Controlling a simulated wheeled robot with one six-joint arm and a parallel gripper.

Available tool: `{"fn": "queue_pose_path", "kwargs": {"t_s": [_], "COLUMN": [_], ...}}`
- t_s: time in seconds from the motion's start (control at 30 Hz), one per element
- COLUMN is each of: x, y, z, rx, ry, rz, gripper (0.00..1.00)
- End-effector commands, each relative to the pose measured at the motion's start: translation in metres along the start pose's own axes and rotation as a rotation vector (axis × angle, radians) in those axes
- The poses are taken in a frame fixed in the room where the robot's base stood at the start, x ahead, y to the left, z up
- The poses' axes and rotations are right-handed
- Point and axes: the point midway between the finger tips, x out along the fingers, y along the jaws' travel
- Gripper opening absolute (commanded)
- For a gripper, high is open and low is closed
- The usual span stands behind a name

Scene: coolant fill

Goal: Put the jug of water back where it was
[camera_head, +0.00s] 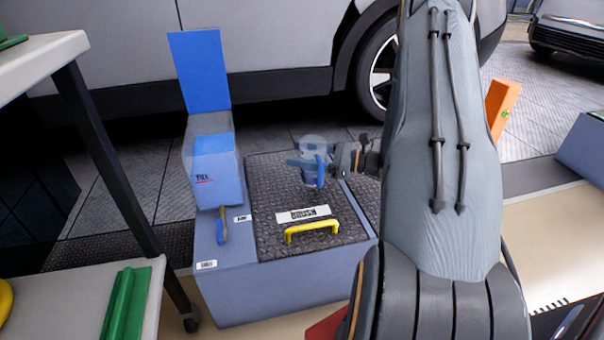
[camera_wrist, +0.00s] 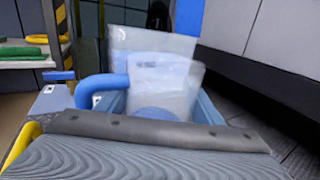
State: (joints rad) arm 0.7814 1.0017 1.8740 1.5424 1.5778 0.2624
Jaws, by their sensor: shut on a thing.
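My gripper (camera_head: 306,162) is shut on a translucent jug (camera_head: 312,143) with a blue handle (camera_head: 320,172). The jug is over the far part of the dark lid (camera_head: 285,185) of a blue-grey cabinet (camera_head: 285,292). It looks upright. I cannot tell whether its base touches the lid. In the wrist view the clear jug (camera_wrist: 155,75) fills the middle, with its handle (camera_wrist: 98,87) at the left. Its lower part is hidden behind my gripper there. The jug's original place cannot be told from these frames.
A filler box (camera_head: 215,170) with an upright blue flap (camera_head: 200,72) stands left of the lid. A yellow handle (camera_head: 312,230) rises from the lid's near part. A workbench (camera_head: 40,62) is at left, a car (camera_head: 270,45) behind, and an orange post (camera_head: 502,105) at right.

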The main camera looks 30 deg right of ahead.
Motion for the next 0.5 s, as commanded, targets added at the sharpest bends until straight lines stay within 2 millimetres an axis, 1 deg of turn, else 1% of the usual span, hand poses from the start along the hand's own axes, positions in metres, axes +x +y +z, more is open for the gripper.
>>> {"fn": "queue_pose_path", "kwargs": {"t_s": [0.03, 0.17, 0.33, 0.4, 0.5], "x": [0.000, 0.000, 0.000, 0.000, 0.000], "y": [-0.001, -0.001, -0.001, -0.001, -0.001], "z": [-0.007, -0.015, -0.039, -0.044, -0.044], "rx": [0.000, -0.002, -0.001, -0.002, -0.003], "ry": [-0.001, -0.001, -0.001, -0.001, -0.001], "rz": [0.000, 0.000, -0.001, -0.001, -0.001], "gripper": [0.22, 0.22, 0.22, 0.22, 0.22]}}
